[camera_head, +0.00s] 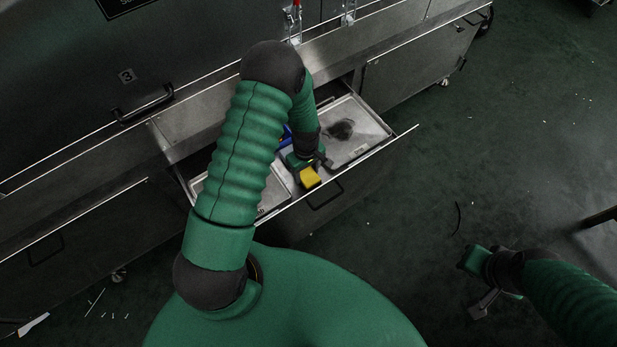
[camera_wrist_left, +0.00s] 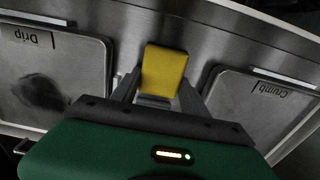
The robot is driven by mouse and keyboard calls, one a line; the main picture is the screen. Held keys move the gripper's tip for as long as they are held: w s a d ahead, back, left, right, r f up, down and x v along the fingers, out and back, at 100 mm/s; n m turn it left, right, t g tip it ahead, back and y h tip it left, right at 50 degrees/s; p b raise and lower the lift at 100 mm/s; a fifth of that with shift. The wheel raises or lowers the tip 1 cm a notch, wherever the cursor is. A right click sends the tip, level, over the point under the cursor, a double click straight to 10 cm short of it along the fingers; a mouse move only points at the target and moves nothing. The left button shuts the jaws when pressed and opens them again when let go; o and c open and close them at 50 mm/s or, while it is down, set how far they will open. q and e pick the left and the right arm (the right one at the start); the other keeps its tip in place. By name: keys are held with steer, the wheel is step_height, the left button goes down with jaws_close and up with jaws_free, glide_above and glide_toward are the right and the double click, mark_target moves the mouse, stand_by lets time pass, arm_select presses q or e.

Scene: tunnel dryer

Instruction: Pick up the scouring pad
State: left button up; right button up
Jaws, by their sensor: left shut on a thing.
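The scouring pad is a yellow block (camera_head: 309,178), seen in the head view over the open drawer between two trays. It also shows in the left wrist view (camera_wrist_left: 165,70). My left gripper (camera_head: 307,170) is shut on the pad, with one finger on each side of it in the left wrist view (camera_wrist_left: 160,88). The pad's lower part is hidden, and I cannot tell whether it touches the drawer floor. My right gripper (camera_head: 484,298) is far to the right above the green floor, away from the pad. I cannot tell its opening.
The open drawer (camera_head: 345,184) holds a Drip tray (camera_wrist_left: 102,82) with a dark stain and a Crumb tray (camera_wrist_left: 214,82). A blue thing (camera_head: 286,133) lies behind my left wrist. Steel cabinet fronts (camera_head: 425,45) flank the drawer. The floor (camera_head: 520,130) at right is mostly clear.

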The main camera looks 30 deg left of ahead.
mark_target(306, 173)
arm_select(q)
steer(key=c, duration=0.4)
step_height(306, 173, up, 10)
steer(key=p, duration=0.3)
